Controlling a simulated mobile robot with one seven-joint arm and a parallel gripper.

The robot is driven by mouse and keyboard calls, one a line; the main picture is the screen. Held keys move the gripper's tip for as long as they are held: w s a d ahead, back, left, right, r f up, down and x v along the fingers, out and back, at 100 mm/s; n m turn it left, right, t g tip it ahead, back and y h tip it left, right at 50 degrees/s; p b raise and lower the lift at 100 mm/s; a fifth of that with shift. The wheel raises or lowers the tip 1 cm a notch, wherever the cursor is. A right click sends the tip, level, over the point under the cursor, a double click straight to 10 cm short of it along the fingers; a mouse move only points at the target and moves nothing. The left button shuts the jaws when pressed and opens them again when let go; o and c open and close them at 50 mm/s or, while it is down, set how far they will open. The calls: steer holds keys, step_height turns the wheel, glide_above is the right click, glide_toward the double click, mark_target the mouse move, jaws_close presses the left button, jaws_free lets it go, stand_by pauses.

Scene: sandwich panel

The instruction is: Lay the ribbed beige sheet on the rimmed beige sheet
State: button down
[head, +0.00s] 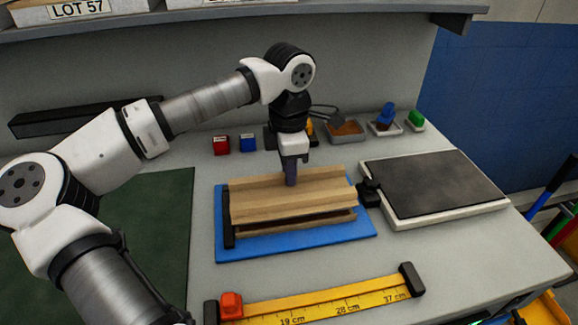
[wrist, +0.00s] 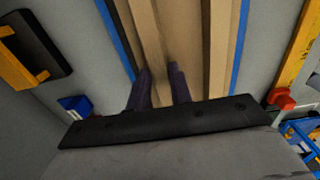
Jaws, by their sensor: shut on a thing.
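The ribbed beige sheet (head: 270,201) lies level over the blue board in the head view, its raised rib running left to right. My gripper (head: 290,182) comes down from above, shut on that rib near the sheet's middle. In the wrist view my two dark fingers (wrist: 160,72) stand on either side of the rib of the ribbed sheet (wrist: 187,40). Under it shows the front edge of the rimmed beige sheet (head: 300,227), with a dark band between them. Most of the rimmed sheet is hidden, and I cannot tell whether the two touch.
The blue board (head: 270,247) has a dark stop (head: 228,220) at left and a black clamp (head: 370,192) at right. A grey-topped slab (head: 435,185) stands to the right. A yellow ruler (head: 320,300) lies in front. Small blocks and trays (head: 345,130) stand behind.

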steer(key=c, duration=1.2)
jaws_free()
steer(key=shift+f, duration=0.1)
steer(key=shift+c, duration=0.2)
step_height(320, 180, up, 12)
